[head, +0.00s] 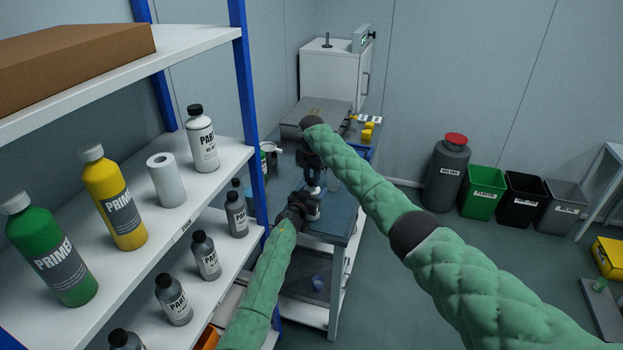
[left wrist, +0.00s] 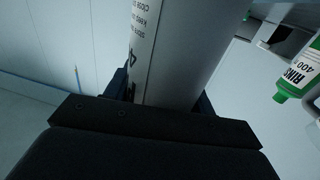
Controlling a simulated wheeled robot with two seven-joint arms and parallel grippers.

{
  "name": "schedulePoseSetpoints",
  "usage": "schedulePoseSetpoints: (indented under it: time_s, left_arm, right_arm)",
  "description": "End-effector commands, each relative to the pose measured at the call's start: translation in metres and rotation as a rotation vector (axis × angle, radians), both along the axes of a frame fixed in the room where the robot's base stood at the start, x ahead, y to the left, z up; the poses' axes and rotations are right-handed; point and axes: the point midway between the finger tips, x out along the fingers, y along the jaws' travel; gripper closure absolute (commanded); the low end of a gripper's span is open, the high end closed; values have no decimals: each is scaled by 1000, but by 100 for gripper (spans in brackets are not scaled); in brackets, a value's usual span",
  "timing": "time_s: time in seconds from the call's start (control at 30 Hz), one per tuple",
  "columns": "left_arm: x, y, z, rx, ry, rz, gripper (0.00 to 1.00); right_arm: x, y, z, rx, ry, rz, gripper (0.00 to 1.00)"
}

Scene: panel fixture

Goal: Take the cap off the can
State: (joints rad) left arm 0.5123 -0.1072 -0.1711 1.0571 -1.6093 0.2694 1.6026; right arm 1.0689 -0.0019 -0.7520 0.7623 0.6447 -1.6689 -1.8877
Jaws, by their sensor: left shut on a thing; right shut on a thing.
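The can (head: 314,213) is small and pale in the head view, above the blue-grey cart top. In the left wrist view the can (left wrist: 185,50) is a large light grey cylinder with dark print between my fingers. My left gripper (head: 299,205) is shut on the can's side. My right gripper (head: 313,172) is just above the can, shut on its cap. The right gripper and arm mostly hide the cap, and I cannot tell whether it still touches the can.
A shelf (head: 225,155) with several bottles stands left, close to my left arm. The cart (head: 335,228) is under the grippers. A green-capped rinse bottle (left wrist: 298,75) is near the can. Bins (head: 484,193) and a grey drum (head: 447,172) stand at the right wall.

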Motion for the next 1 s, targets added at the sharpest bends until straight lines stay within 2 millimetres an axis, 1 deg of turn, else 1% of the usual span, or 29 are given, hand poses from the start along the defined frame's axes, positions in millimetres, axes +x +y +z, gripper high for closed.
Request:
schedulePoseSetpoints:
  time_s: [0.03,0.17,0.43,0.47,0.5,0.57,0.87,1.0]
  left_arm:
    - [-1,0,-1,0,1,-1,100]
    - [-1,0,-1,0,1,-1,100]
    - [-1,0,-1,0,1,-1,100]
    - [-1,0,-1,0,1,-1,100]
    - [-1,0,-1,0,1,-1,100]
    - [-1,0,-1,0,1,-1,100]
    - [-1,0,-1,0,1,-1,100]
    - [0,0,0,0,1,-1,100]
  right_arm:
    - [3,-4,3,-2,-8,30,98]
    - [3,-4,3,-2,-8,85,98]
    - [3,-3,3,-2,-8,90,98]
    - [3,-3,3,-2,-8,90,69]
    - [3,-3,2,-2,-8,90,61]
    - [2,-2,2,-1,-7,91,49]
    - [1,-1,2,0,-3,92,49]
    - [1,0,9,1,-3,92,49]
